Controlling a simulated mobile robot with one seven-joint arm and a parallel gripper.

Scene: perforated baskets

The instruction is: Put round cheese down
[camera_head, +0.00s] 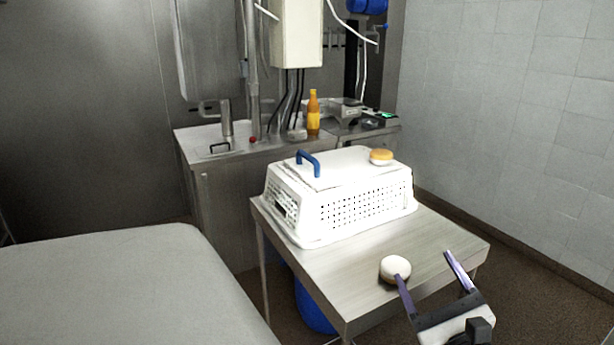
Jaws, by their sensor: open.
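A round white cheese (395,268) rests on the metal table (345,292), near its front right part. My gripper (428,270) is open at the lower right. Its left finger ends close to the right lower side of the white cheese; I cannot tell whether they touch. The right finger is well apart from the cheese, with bare table between the fingers. A second round thing, yellow-orange on top and pale below (381,156), sits on top of the upturned white perforated basket (365,212) at its back right.
A blue handle-shaped object (308,161) stands on the basket top. Behind is a metal counter (225,160) with an orange bottle (313,113). A grey padded surface (120,285) lies at left, and a blue container (314,308) is under the table. The table front is mostly clear.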

